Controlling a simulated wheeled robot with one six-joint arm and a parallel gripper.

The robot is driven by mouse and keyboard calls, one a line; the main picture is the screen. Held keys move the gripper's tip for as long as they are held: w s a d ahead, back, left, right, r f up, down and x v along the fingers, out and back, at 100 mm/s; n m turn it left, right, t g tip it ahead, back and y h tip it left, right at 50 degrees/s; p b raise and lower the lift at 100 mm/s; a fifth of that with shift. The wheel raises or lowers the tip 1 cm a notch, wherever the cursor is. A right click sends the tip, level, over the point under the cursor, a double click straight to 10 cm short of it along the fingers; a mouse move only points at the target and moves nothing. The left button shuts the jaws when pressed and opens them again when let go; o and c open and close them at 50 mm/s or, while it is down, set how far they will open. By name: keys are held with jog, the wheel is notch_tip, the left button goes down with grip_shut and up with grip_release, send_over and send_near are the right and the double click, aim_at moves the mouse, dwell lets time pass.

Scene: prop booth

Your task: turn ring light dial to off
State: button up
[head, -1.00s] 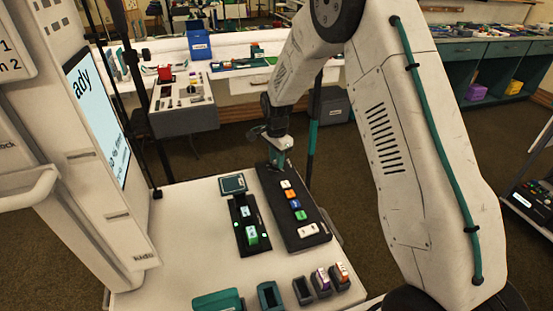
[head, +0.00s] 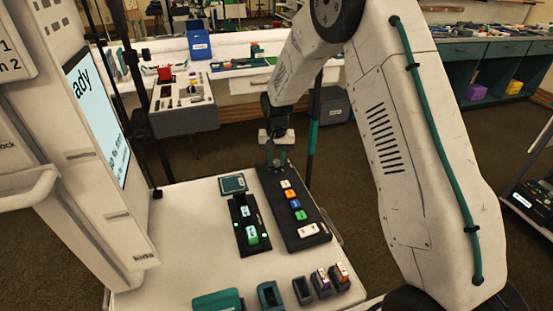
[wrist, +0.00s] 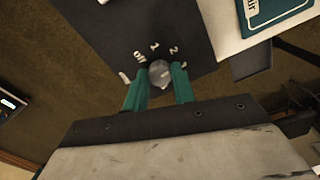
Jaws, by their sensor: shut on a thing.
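The ring light dial (wrist: 159,72) is a small round grey knob on a dark panel (wrist: 120,25). White marks lie around it in the wrist view, one reading "off" at its upper left. I cannot tell which mark the dial points to. My gripper (wrist: 160,79) has its two teal fingers closed on either side of the dial, gripping it. In the head view my gripper (head: 276,154) is at the far end of the dark panel (head: 272,200), and the fingers hide the dial there.
The panel also carries several coloured buttons (head: 294,204) and a white switch (head: 308,230). Left of it lie a black device with green lights (head: 240,212) and a teal box (head: 232,184). Small holders (head: 303,291) stand at the front. A screen (head: 97,120) rises at left.

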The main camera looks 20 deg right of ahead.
aim_at(276, 161)
jog(key=n, duration=0.5)
jog(key=shift+n, duration=0.3)
jog(key=n, duration=0.5)
jog(key=shift+n, duration=0.3)
jog(key=n, duration=1)
jog(key=shift+n, duration=0.3)
jog(key=o, duration=1)
jog(key=shift+r, duration=0.1)
notch_tip(276, 161, up, 8)
jog(key=shift+f, duration=0.15)
